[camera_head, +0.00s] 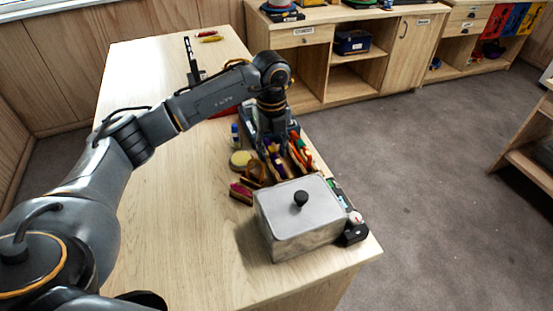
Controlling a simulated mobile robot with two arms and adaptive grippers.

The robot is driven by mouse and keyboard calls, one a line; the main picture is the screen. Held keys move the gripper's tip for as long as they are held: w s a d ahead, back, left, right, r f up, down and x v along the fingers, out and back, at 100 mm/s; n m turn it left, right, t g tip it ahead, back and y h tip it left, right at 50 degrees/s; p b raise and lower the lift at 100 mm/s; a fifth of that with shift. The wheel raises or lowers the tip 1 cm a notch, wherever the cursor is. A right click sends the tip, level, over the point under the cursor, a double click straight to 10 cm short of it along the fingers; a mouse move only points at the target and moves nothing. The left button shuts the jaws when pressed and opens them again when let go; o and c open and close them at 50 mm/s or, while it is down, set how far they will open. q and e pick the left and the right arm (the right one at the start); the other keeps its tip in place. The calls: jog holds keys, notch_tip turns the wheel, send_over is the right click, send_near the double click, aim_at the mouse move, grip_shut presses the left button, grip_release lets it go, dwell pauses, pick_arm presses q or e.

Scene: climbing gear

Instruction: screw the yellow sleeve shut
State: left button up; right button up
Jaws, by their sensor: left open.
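My left arm reaches across the wooden table (170,215) from the left. My left gripper (272,150) points down over a cluster of small coloured things behind the metal box; it is open, and its fingertips are partly lost among them. A small yellow thing shows right at the fingers. It is too small to tell whether it is the yellow sleeve, or whether it is screwed open or shut. My right gripper is out of view.
A grey lidded metal box (291,234) with a black knob stands at the table's near right. Brushes (241,193) and a round yellowish tin (240,159) lie left of the cluster. A small black item (354,235) sits by the right edge. The table's left half is clear.

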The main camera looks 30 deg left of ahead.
pick_arm(q)
notch_tip(320, 180, up, 2)
jog(key=shift+r+p, duration=0.1)
jog(key=shift+p, duration=0.4)
jog(key=shift+s+a, duration=0.45)
jog(key=shift+s, duration=0.1)
jog(key=shift+f, duration=0.25)
jog(key=shift+f+b, duration=1)
jog(key=shift+f, duration=0.25)
jog(key=shift+w+d, duration=0.1)
jog(key=shift+w+d, duration=0.4)
jog(key=shift+w, duration=0.1)
